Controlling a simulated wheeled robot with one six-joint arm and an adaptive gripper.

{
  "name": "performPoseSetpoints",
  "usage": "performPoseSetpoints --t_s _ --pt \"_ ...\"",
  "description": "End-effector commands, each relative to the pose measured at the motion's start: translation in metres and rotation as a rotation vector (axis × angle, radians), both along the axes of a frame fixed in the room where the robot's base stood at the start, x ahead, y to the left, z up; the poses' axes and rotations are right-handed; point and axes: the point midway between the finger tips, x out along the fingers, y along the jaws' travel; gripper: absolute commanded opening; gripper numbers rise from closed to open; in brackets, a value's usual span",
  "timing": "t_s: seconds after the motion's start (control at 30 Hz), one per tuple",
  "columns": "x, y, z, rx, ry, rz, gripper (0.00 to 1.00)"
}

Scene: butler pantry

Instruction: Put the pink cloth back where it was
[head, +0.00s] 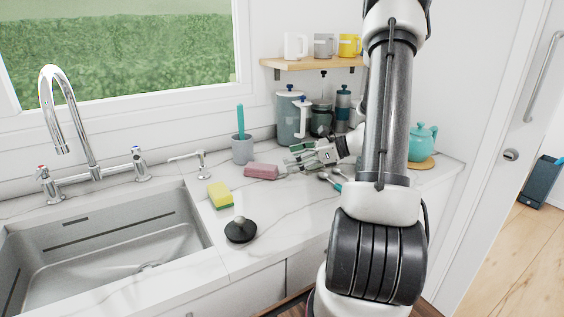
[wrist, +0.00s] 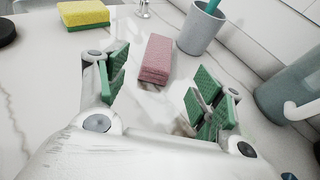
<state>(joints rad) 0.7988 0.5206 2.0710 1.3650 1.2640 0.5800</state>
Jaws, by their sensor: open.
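The pink cloth (head: 261,171) is a folded block lying flat on the white marble counter, in front of the grey cup. In the wrist view the cloth (wrist: 157,59) lies just ahead of my fingers, roughly centred between them, with its near end close to the fingertips. My gripper (head: 292,158) is open and empty, with green finger pads, low over the counter to the right of the cloth. In the wrist view the two fingers of my gripper (wrist: 158,88) stand wide apart. Nothing hides the cloth in the wrist view.
The grey cup (head: 242,149) with a teal handle stands behind the cloth. The yellow and green sponge (head: 220,195) and a black sink plug (head: 240,230) lie nearer the sink (head: 100,258). Canisters (head: 290,117) stand behind my gripper. A teal teapot (head: 422,143) sits at the right.

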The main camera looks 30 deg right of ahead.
Motion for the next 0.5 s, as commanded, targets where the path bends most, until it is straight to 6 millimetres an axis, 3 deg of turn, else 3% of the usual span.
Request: performPoseSetpoints --t_s 0.13,0.27,0.4,0.5 --pt "-0.012 0.012 0.013 -0.060 -0.013 0.072 0.67" --pt "-0.043 0.059 0.039 -0.258 -0.062 0.307 0.67" --pt "-0.103 0.107 0.068 -0.581 -0.170 0.675 0.67" --pt "-0.145 0.121 0.083 -0.821 -0.268 0.932 0.67"
